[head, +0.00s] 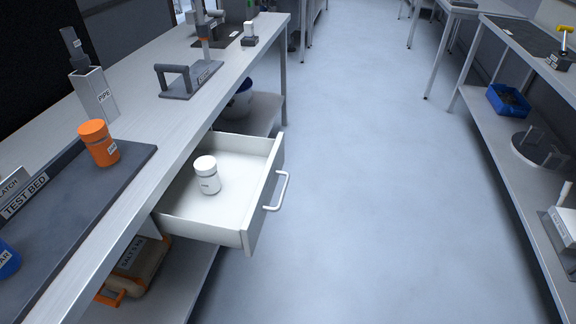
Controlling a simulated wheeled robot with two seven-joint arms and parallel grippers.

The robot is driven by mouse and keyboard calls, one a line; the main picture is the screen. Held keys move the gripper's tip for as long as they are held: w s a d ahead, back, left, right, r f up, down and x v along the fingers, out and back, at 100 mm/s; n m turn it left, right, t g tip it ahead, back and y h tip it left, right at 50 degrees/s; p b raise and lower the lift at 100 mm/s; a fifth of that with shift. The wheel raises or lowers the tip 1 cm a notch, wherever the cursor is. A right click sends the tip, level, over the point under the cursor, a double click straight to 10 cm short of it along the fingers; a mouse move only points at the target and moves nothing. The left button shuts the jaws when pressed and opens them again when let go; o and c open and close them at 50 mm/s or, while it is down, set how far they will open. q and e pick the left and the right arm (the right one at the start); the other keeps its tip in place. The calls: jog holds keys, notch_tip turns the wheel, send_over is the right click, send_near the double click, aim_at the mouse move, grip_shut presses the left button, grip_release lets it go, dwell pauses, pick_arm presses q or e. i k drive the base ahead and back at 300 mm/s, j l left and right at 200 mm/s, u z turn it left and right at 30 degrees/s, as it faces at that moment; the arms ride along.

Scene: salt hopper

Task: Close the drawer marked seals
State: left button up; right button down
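An open white drawer (238,222) is pulled out from under the left workbench, over the aisle. Its white bar handle (278,191) is on the front panel, which faces right. A small white jar with a label (207,175) stands upright inside the drawer. Any marking on the drawer's front is not readable from this angle. Neither of my grippers is in view.
The left workbench (232,75) carries an orange jar (99,143), a pipe block (95,93) and a grey handled fixture (188,80). An orange-and-tan container (137,268) sits on the shelf below the drawer. The aisle floor (370,170) is clear; right shelves hold a blue bin (508,101).

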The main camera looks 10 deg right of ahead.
aim_at(250, 167)
jog(key=i+l+u, duration=0.25)
jog(key=i, duration=0.25)
jog(key=i+l+u, duration=0.2)
jog(key=i, duration=0.25)
